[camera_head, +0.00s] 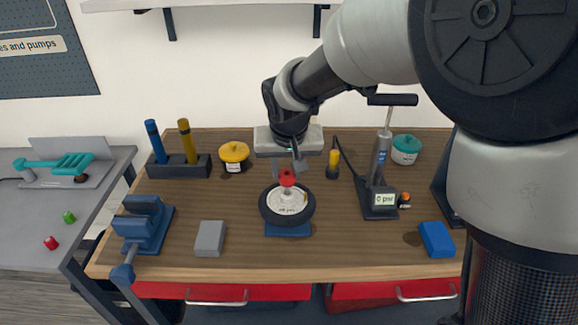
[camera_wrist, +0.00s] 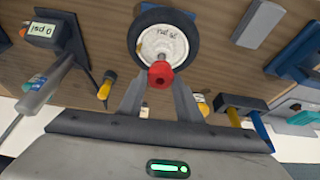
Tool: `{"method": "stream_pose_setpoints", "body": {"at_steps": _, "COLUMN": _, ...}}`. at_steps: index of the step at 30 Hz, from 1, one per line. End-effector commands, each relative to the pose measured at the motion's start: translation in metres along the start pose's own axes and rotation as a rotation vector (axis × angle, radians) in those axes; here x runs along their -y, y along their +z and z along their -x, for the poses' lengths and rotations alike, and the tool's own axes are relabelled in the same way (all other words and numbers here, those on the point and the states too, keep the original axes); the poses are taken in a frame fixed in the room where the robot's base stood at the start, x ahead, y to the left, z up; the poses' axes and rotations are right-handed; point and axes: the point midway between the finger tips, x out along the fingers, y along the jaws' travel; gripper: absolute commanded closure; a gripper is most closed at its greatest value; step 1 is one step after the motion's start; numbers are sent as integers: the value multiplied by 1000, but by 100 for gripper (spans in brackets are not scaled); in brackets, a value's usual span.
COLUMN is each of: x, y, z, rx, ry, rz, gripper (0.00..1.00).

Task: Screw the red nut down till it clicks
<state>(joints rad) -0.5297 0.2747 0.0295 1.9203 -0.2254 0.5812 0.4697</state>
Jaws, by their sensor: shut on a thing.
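The red nut (camera_head: 287,176) sits at the top of the upright axle of the small wheel (camera_head: 266,207), above the white hub. The wheel has a black tyre and lies flat on a blue stand (camera_head: 288,231). My gripper (camera_head: 288,172) is over the wheel and shut on the red nut. In the wrist view the red nut (camera_wrist: 160,74) is at the tips of my gripper (camera_wrist: 160,82), in front of the white hub. Part of the grey axle shows between nut and hub. Whether the thread is engaged cannot be seen.
On the wooden bench (camera_head: 340,260) stand a blue vice (camera_head: 146,222), a grey block (camera_head: 210,238), a yellow tub (camera_head: 234,154), a yellow screwdriver (camera_head: 333,163), a pump (camera_head: 381,180) and a blue block (camera_head: 436,239).

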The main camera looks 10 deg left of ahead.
Motion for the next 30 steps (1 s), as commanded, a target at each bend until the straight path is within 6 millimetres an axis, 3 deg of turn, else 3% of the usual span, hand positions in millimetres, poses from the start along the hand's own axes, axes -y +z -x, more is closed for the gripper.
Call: {"method": "stream_pose_setpoints", "body": {"at_steps": 30, "x": 0, "y": 2, "z": -5, "rx": 0, "ry": 0, "rz": 0, "gripper": 90}}
